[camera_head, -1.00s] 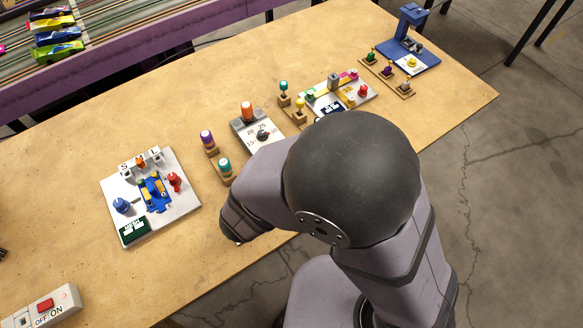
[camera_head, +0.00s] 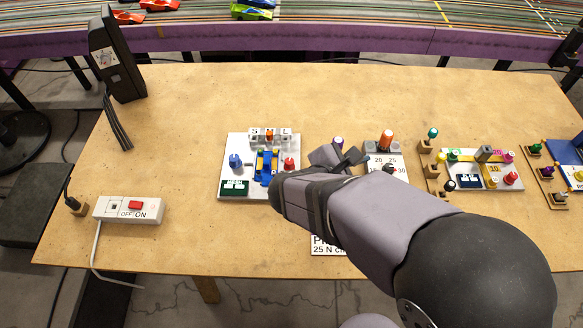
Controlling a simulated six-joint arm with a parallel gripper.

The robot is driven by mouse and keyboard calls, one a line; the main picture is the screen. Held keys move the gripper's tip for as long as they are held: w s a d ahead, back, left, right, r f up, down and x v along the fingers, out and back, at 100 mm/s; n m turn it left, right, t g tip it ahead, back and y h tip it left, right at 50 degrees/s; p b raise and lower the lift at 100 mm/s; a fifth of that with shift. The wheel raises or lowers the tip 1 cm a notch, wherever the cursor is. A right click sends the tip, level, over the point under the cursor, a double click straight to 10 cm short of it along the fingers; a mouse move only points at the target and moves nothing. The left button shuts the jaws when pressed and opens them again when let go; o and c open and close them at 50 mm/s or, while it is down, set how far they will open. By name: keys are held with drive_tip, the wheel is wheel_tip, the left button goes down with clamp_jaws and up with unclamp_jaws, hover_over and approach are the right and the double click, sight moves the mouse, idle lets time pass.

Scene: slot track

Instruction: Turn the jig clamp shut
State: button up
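The jig is a white board (camera_head: 228,150) left of centre, with a blue car chassis (camera_head: 267,166) lying in its middle. A red knob (camera_head: 289,163) stands right of the chassis and a blue knob (camera_head: 235,161) stands left of it. A grey block with an orange part and S, M, L letters (camera_head: 270,136) is at the board's back edge. I cannot tell from this view which part is the clamp or how far it is turned. My gripper (camera_head: 338,156) is to the right of the board, above the table, with its dark fingers apart and nothing seen between them. My arm covers the board's lower right corner.
A white switch box (camera_head: 130,209) with a red button and cable is at the front left. A black upright device (camera_head: 117,55) stands at the back left. A torque station (camera_head: 385,146) and a yellow-and-pink fixture (camera_head: 480,168) are to the right. Table between box and jig is clear.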

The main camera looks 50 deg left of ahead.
sight(288, 163)
drive_tip(key=s+a+f+n+y+b, duration=0.1)
drive_tip(key=s+a+n, duration=0.1)
drive_tip(key=a, duration=0.2)
drive_tip(key=s+a+f+n+t+y+b, duration=0.1)
drive_tip(key=s+a+f+n+b, duration=0.1)
drive_tip(key=s+a, duration=0.1)
drive_tip(key=s+a+f+n+y+b, duration=0.1)
drive_tip(key=s+a, duration=0.2)
drive_tip(key=a, duration=0.3)
drive_tip(key=shift+s+f+n, duration=0.15)
drive_tip(key=shift+f+n, duration=0.15)
drive_tip(key=shift+n, duration=0.1)
drive_tip(key=s+a+f+n, duration=0.1)
drive_tip(key=s+a+f+n+y+b, duration=0.1)
drive_tip(key=s, duration=0.1)
drive_tip(key=s+a+f+n, duration=0.1)
drive_tip(key=shift+s+a+t+y, duration=0.25)
drive_tip(key=shift+s+t+y, duration=0.15)
drive_tip(key=shift+x, duration=3.75)
drive_tip(key=shift+d, duration=0.1)
drive_tip(key=shift+c, duration=0.3)
clamp_jaws()
